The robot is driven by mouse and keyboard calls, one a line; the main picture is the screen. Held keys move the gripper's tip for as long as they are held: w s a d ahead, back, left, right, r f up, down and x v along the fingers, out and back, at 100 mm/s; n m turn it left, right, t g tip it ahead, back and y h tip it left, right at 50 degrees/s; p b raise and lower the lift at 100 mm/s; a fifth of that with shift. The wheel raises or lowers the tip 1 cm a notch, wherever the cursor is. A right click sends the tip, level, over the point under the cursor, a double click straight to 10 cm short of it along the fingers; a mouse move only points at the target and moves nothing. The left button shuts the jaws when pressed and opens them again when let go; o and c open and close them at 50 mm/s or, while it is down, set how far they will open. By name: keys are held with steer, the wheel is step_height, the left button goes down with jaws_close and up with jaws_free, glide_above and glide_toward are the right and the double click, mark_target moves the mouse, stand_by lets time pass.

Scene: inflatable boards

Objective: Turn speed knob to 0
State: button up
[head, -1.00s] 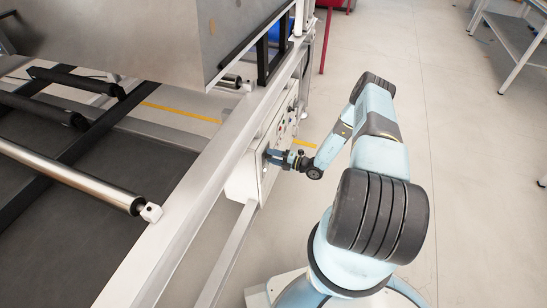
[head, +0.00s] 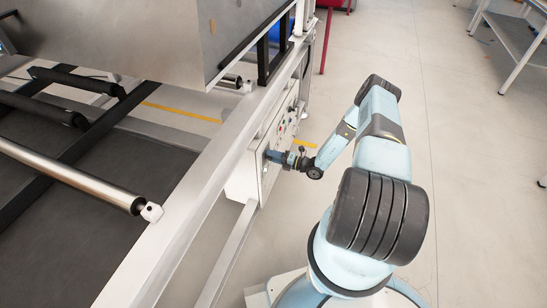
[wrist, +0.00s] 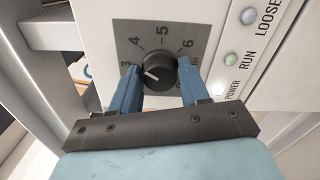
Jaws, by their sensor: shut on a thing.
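The speed knob (wrist: 159,73) is a round black dial with a white pointer line, on a grey scale plate in the wrist view. The pointer aims left and slightly down, just below the 3. Numbers 3, 4, 5 and 6 show; the lower numbers are hidden behind my fingers. My gripper (wrist: 160,78) has one blue finger on each side of the knob and is shut on it. In the head view my gripper (head: 271,156) reaches the front of the white control box (head: 243,182); the knob itself is hidden there.
A long metal frame rail (head: 185,210) runs beside the box. Open floor (head: 465,190) lies to the right.

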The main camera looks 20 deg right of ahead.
steer(key=n, duration=2.9)
steer(key=shift+s+f, duration=0.2)
steer(key=shift+a+n, duration=0.1)
steer(key=shift+n, duration=1.9)
steer(key=o, duration=0.7)
steer(key=shift+f, duration=0.1)
steer(key=o, duration=0.4)
steer(key=shift+w, duration=0.1)
steer(key=shift+c, duration=0.2)
